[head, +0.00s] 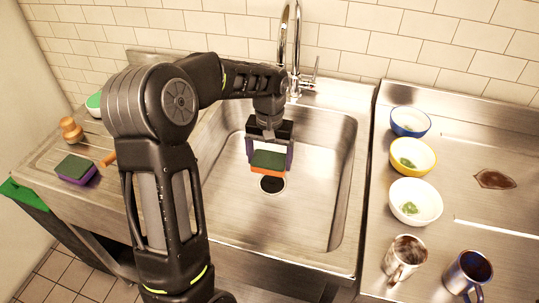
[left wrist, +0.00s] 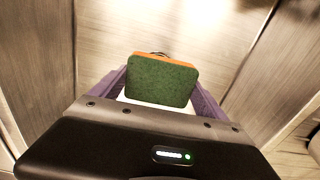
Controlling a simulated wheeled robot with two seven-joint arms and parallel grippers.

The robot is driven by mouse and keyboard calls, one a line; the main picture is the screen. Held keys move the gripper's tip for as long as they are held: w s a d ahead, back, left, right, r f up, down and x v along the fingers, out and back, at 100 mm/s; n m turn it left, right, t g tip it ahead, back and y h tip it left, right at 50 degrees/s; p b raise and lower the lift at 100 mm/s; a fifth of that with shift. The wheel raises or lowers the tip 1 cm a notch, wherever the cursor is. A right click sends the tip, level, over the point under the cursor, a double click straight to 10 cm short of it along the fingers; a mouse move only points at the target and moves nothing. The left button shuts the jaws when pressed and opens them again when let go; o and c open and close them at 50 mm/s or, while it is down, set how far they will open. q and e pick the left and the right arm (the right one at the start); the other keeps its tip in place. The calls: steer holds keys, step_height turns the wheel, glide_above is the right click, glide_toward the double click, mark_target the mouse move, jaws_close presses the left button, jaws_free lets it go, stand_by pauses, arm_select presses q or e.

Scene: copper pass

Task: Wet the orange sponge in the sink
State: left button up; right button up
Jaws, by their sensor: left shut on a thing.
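The orange sponge (head: 267,169) has a dark green scouring top and an orange lower layer. My left gripper (head: 268,158) is shut on it, with a purple finger on either side. It holds the sponge inside the sink (head: 225,165), above the round drain (head: 272,184). In the left wrist view the sponge (left wrist: 162,80) shows its green face between the purple fingers, with a thin orange edge at the top. The faucet (head: 291,45) stands behind the sink, and no water stream shows. My right gripper is in neither view.
On the right counter stand blue (head: 410,122), yellow (head: 413,157) and white (head: 416,203) bowls and two metal mugs (head: 404,257). A brown stain (head: 495,179) lies farther right.

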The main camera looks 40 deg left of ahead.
arm_select(q)
steer(key=shift+f+b, duration=0.95)
steer(key=shift+f, duration=0.85)
steer(key=shift+r, duration=0.1)
step_height(320, 180, up, 6)
steer(key=p, duration=0.4)
steer(key=shift+r+p, duration=2.6)
steer(key=shift+r, duration=0.45)
step_height(320, 180, up, 4)
steer(key=p, duration=0.3)
glide_above(270, 167)
steer(key=w+a, duration=0.2)
steer(key=shift+w+d, duration=0.1)
steer(key=shift+w, duration=0.05)
